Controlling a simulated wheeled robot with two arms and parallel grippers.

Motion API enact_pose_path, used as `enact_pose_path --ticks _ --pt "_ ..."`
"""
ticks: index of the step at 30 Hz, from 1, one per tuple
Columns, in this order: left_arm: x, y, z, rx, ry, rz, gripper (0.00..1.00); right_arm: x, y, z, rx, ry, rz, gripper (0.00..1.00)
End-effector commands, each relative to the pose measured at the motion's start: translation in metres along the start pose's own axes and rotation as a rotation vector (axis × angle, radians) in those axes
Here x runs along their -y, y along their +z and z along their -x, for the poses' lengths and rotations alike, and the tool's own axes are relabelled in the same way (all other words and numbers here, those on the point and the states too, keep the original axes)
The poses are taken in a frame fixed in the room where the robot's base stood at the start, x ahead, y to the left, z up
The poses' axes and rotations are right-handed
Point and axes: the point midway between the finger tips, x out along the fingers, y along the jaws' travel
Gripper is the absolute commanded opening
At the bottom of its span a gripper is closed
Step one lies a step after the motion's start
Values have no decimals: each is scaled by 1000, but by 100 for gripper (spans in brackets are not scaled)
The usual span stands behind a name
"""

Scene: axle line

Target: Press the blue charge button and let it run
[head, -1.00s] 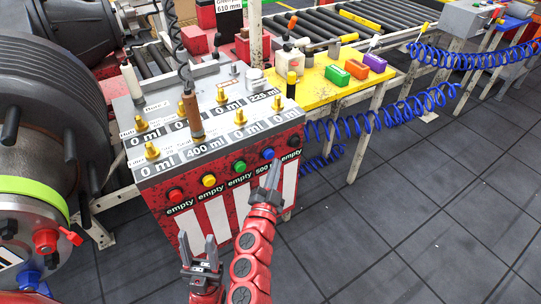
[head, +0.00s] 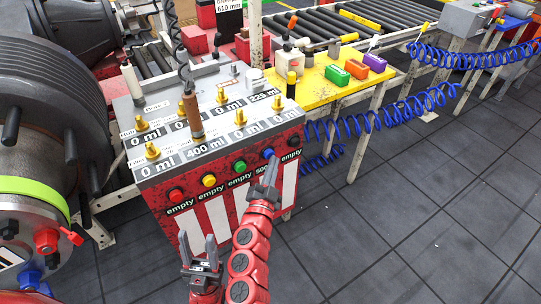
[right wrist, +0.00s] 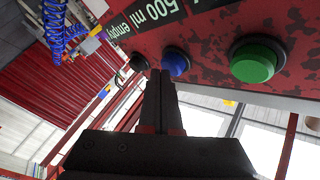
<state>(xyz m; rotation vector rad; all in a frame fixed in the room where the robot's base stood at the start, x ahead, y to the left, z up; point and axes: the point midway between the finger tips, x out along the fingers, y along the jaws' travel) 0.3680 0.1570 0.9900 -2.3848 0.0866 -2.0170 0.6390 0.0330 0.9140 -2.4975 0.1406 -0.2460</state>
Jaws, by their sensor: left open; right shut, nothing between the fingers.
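The blue charge button (head: 268,153) sits on the red front panel of the charging station (head: 222,195), between the green button (head: 239,166) and a black one (head: 294,141). My right gripper (head: 270,166) is shut and empty, its fingertips at the blue button and partly covering it. In the right wrist view the shut fingertips (right wrist: 160,74) are right beside the blue button (right wrist: 176,62); I cannot tell whether they touch it. The label by the button reads 500 ml, partly hidden. My left gripper (head: 197,243) is open and empty, low in front of the panel.
A red button (head: 175,195) and a yellow button (head: 208,180) are further left on the panel. A yellow table (head: 325,95) with coloured boxes stands behind right, with blue coiled hoses (head: 385,115). A large wheel hub (head: 35,150) is at left. The floor at right is clear.

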Motion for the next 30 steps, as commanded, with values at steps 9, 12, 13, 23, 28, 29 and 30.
enact_pose_path --ticks 9,12,13,23,28,29,30 --pt "0 0 0 0 0 0 50 2 2 -3 0 0 0 0" --pt "0 0 0 0 0 0 50 3 2 -4 -1 0 0 0" --pt "0 0 0 0 0 0 50 3 2 -4 -1 0 0 0" --pt "0 0 0 0 0 0 50 5 3 -8 -4 1 0 0" --pt "0 0 0 0 0 0 50 6 4 -9 -4 -1 0 0" --pt "0 0 0 0 0 0 50 6 4 -9 -4 -1 0 0" --pt "0 0 0 0 0 0 50 7 4 -9 -4 -1 0 0"
